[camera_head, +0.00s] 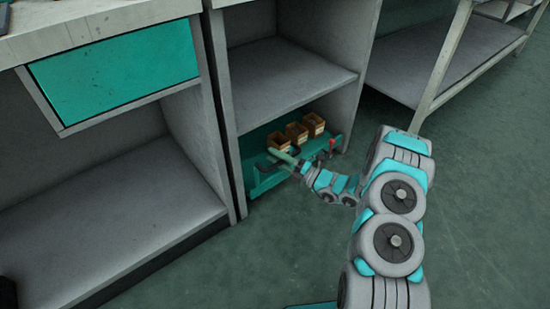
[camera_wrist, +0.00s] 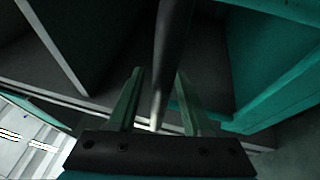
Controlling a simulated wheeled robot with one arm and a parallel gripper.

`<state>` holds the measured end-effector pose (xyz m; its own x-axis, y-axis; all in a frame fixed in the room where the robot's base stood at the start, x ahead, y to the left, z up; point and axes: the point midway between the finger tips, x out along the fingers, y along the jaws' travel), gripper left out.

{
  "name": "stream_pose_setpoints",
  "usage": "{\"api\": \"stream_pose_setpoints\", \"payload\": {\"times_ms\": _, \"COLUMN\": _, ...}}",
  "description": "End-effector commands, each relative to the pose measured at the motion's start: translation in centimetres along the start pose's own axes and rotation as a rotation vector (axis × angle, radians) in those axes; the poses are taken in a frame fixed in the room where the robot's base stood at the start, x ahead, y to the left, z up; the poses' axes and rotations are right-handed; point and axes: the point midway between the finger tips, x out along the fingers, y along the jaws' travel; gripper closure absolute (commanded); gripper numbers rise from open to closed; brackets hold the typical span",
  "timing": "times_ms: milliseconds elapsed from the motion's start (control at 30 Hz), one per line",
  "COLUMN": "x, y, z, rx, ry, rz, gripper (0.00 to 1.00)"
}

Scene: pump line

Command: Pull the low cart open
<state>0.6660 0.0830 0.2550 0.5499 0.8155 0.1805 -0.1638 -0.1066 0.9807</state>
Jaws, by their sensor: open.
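The low cart (camera_head: 257,141) is a teal platform in the bottom of a grey shelf unit, its front end near the unit's front edge. Three small brown boxes (camera_head: 297,133) stand on it in a row. My gripper (camera_head: 280,157) is at the cart's front, low near the floor. In the wrist view my gripper (camera_wrist: 160,76) is open, with a green finger on each side of a dark bar (camera_wrist: 172,45), which looks like the cart's handle. I see no finger clearly touching the bar. My gripper and wrist hide part of the cart's front.
The shelf unit (camera_head: 285,77) has a shelf above the cart. A bench with a teal drawer (camera_head: 115,70) stands to the left, a metal rack (camera_head: 440,70) to the right. A small red part (camera_head: 332,142) shows at the cart's right. The floor (camera_head: 480,200) at right is clear.

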Motion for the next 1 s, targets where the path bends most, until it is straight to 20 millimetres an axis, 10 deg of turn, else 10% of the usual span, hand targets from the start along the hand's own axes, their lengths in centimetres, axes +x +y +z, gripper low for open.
{"api": "stream_pose_setpoints", "payload": {"times_ms": 267, "x": 0.12, "y": 0.01, "z": -0.02, "rx": 0.0, "ry": 0.0, "rz": 0.0, "gripper": 0.53}}
{"api": "stream_pose_setpoints", "payload": {"times_ms": 700, "x": 0.11, "y": 0.01, "z": -0.03, "rx": 0.0, "ry": 0.001, "rz": 0.0, "gripper": 1.0}}
{"api": "stream_pose_setpoints", "payload": {"times_ms": 1000, "x": 0.1, "y": -0.01, "z": -0.04, "rx": 0.001, "ry": 0.001, "rz": 0.0, "gripper": 1.0}}
